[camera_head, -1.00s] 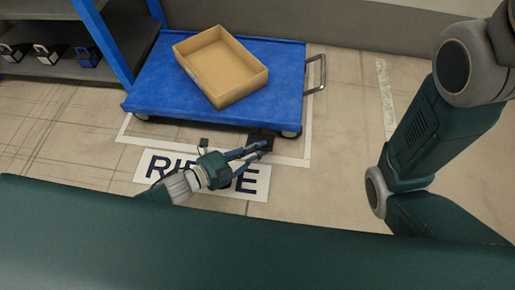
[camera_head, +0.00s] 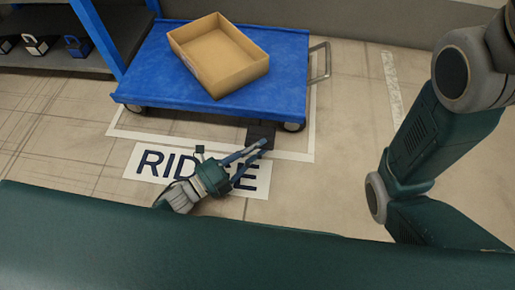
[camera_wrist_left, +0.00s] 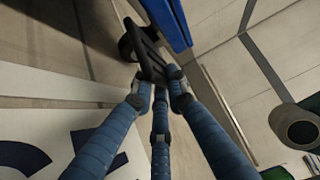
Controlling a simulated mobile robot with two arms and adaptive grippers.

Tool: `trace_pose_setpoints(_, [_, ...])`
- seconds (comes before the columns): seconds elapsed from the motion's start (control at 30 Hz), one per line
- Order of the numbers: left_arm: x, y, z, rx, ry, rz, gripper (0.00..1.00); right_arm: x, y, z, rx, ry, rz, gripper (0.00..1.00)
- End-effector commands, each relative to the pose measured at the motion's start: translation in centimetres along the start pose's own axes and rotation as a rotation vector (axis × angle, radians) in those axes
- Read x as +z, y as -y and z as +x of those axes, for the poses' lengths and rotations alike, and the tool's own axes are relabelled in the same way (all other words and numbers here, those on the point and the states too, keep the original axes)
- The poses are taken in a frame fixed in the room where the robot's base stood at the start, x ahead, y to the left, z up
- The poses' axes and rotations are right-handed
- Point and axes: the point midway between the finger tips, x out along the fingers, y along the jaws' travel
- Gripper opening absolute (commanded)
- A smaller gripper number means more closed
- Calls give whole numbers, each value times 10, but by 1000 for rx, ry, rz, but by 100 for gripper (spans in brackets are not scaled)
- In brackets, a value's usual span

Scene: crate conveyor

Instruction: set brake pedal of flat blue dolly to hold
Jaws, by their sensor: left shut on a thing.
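The flat blue dolly (camera_head: 150,80) stands on the floor with an open cardboard box on it. Its black brake pedal (camera_head: 260,132) sticks out at the near side, close to the right front wheel. My left gripper (camera_head: 266,145) reaches up from the lower left to the pedal. In the left wrist view the blue fingers of the left gripper (camera_wrist_left: 160,85) close on the near end of the black pedal (camera_wrist_left: 148,50). Whether the pedal is up or down I cannot tell. My right arm shows at the right; its gripper is out of view.
The cardboard box (camera_head: 190,62) sits on the dolly deck. A metal handle (camera_head: 321,62) is at the dolly's right end. A floor label (camera_head: 150,160) lies below the gripper. Floor to the right is open.

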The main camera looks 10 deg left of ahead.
Motion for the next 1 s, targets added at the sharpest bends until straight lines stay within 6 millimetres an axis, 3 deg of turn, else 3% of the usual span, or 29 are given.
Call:
trace_pose_setpoints(0.2, [1, -1, 0, 5, 3, -1, 0, 0, 0, 1, 0, 0, 0, 0])
trace_pose_setpoints(0.23, [1, -1, 0, 6, 3, -2, 19, 0, 0, 1, 0, 0, -1, 0])
trace_pose_setpoints(0.3, [1, -1, 0, 5, 3, -2, 33, 0, 0, 1, 0, -1, -1, 0])
trace_pose_setpoints(0.67, [0, -1, -4, 4, 2, -3, 33, 1, -1, 1, 2, 0, -1, 0])
trace_pose_setpoints(0.77, [0, -1, -16, 6, 2, -3, 33, 1, -1, 1, 1, -1, -1, 0])
trace_pose_setpoints(1.0, [0, -2, -66, 9, 2, -4, 33, 0, 0, 1, 0, -1, -1, 0])
